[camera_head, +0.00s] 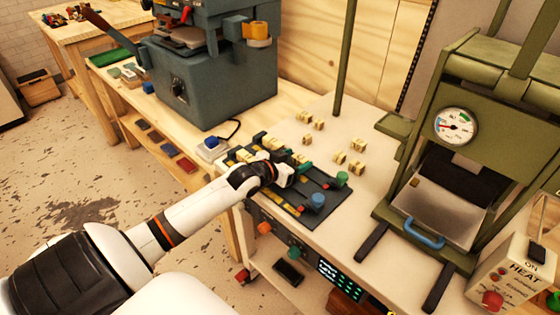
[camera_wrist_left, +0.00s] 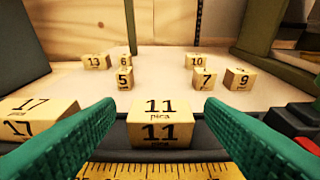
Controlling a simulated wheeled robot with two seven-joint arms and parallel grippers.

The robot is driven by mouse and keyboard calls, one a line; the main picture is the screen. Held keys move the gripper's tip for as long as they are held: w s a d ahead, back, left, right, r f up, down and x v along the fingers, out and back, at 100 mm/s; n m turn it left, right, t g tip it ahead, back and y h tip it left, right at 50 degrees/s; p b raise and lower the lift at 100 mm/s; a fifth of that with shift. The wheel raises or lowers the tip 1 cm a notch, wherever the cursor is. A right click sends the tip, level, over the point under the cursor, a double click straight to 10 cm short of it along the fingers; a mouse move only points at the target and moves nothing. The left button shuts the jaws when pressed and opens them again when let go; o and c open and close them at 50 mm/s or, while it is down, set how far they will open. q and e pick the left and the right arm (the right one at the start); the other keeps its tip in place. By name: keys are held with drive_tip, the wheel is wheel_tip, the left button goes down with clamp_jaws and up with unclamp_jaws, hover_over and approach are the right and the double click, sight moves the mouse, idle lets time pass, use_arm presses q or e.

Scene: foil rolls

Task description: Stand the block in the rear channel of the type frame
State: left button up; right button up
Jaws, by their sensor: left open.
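My left gripper (camera_head: 288,160) is over the dark type frame (camera_head: 325,198) in the head view. In the left wrist view its two green fingers (camera_wrist_left: 160,110) are open, one on each side of a wooden block marked 11 pica (camera_wrist_left: 160,132). A gap shows between the block and each finger. The block is at the frame behind a yellow ruler strip (camera_wrist_left: 155,171); its base is hidden, so I cannot tell which channel it is in. A wider block marked 17 pica (camera_wrist_left: 38,118) is to its left. My right gripper is not in view.
Several loose numbered blocks, such as the 5 (camera_wrist_left: 124,78) and the 9 (camera_wrist_left: 239,79), stand on the pale tabletop behind the frame. A green press (camera_head: 440,190) with a gauge stands right.

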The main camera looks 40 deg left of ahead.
use_arm(q)
drive_tip(key=v, duration=0.8)
idle(0.4)
